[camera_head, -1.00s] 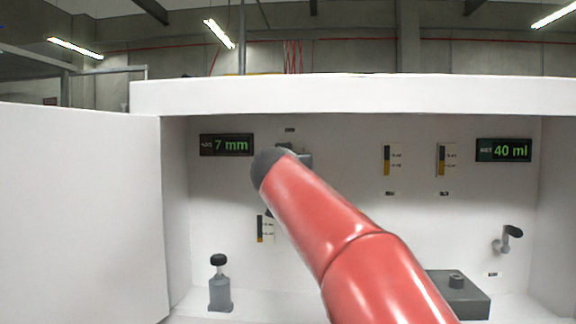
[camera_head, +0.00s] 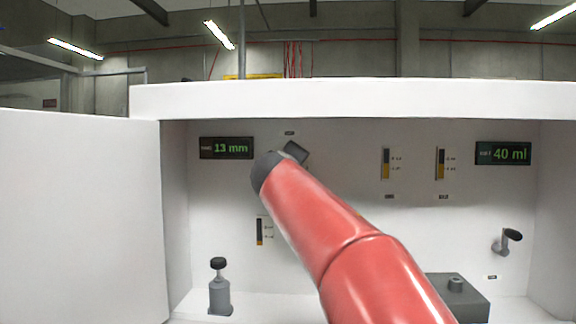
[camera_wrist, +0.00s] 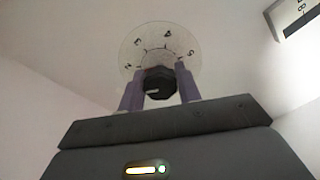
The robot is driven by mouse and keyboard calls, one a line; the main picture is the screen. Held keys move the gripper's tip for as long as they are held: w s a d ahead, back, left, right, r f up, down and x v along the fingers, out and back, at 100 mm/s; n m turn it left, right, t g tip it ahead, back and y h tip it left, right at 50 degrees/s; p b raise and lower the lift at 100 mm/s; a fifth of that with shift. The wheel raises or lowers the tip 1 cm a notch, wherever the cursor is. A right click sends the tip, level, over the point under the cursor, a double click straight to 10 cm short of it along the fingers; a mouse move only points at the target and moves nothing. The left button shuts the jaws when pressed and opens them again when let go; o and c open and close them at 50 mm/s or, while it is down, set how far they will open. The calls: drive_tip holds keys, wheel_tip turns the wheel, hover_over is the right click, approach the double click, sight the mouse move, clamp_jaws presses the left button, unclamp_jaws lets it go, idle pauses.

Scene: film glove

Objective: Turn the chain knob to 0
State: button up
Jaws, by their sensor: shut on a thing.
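The chain knob (camera_wrist: 159,84) is dark and faceted, with a light pointer mark on its face, in the wrist view. It sits in front of a round pale dial plate (camera_wrist: 135,52) with numbers around its rim. My gripper (camera_wrist: 160,92) has its two purple fingers on either side of the knob and is shut on it. In the head view my red arm hides the knob and fingers; part of my tilted grey gripper body (camera_head: 295,152) shows behind the arm. The left display (camera_head: 227,148) reads 13 mm.
A right display (camera_head: 503,153) reads 40 ml. A grey bottle with a black top (camera_head: 219,290) stands at lower left. A grey block (camera_head: 462,298) sits at lower right, below a wall lever (camera_head: 506,241). White walls enclose the space.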

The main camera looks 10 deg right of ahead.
drive_tip(key=n+p, duration=0.1)
drive_tip(key=n, duration=0.2)
drive_tip(key=shift+n, duration=0.3)
drive_tip(key=shift+n+p, duration=0.35)
drive_tip(key=shift+n, duration=1.25)
drive_tip(key=o, duration=1)
drive_tip(key=shift+c, duration=0.2)
drive_tip(key=shift+s, duration=0.1)
drive_tip(key=b+v, duration=0.1)
drive_tip(key=v, duration=0.6)
drive_tip(key=shift+s+a, duration=0.15)
drive_tip(key=shift+s, duration=0.1)
